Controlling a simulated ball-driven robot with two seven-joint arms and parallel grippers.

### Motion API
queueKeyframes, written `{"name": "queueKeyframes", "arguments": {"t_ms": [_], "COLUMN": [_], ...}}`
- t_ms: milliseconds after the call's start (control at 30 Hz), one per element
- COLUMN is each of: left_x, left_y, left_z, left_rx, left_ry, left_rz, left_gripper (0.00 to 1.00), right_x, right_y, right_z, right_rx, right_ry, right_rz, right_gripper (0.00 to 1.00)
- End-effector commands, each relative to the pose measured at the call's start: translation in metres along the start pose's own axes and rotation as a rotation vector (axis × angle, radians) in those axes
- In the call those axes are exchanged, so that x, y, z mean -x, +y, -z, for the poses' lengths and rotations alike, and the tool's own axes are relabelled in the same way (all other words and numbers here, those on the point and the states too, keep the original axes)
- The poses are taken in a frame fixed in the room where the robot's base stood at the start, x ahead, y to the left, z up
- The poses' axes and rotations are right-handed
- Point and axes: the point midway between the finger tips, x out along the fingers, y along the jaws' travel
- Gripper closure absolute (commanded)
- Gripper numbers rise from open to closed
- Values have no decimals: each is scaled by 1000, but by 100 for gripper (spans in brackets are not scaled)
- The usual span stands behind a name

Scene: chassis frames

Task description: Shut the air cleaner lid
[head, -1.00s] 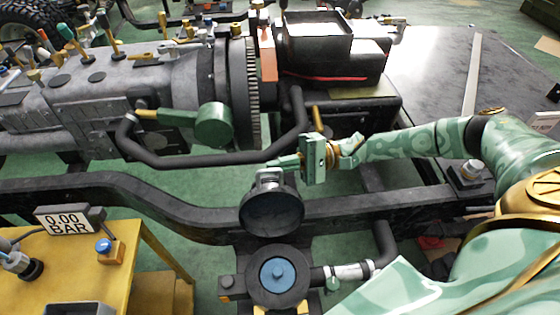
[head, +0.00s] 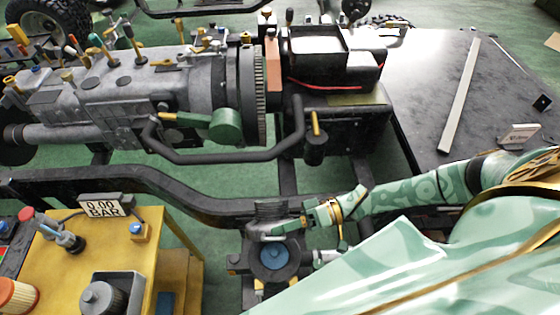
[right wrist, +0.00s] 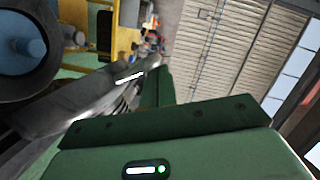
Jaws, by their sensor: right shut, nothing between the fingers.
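The air cleaner is a round dark housing (head: 250,262) with a blue filter (head: 274,256) inside, in the lower middle of the head view. Its grey-black lid (head: 270,209) is raised at the far side, leaving the blue filter uncovered. My green right gripper (head: 270,231) reaches in from the right, its shut, empty fingers between the lid and the housing in the picture; I cannot tell whether they touch the lid. My left gripper is not in view.
A black chassis rail (head: 150,190) runs behind the air cleaner. A grey gearbox (head: 120,85) and a bent black pipe (head: 215,157) lie beyond.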

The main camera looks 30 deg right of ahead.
Motion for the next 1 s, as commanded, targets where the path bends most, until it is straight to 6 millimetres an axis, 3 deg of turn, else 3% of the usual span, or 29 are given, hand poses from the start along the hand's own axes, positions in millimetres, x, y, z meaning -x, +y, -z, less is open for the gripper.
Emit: {"name": "queueKeyframes", "arguments": {"t_ms": [133, 367, 700, 1000], "left_x": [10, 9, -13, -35], "left_y": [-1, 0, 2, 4], "left_z": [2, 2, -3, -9], "left_rx": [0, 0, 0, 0], "left_ry": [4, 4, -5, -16], "left_rz": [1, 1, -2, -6], "left_gripper": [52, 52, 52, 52], "right_x": [-7, -18, -31, -38], "right_y": [0, 13, 47, 75], "right_z": [-28, -72, -127, -155], "right_rx": [128, 339, 640, 827], "right_ry": [1, 1, 0, 0], "right_rz": [-32, -87, -164, -210], "right_gripper": [100, 100, 100, 100]}}
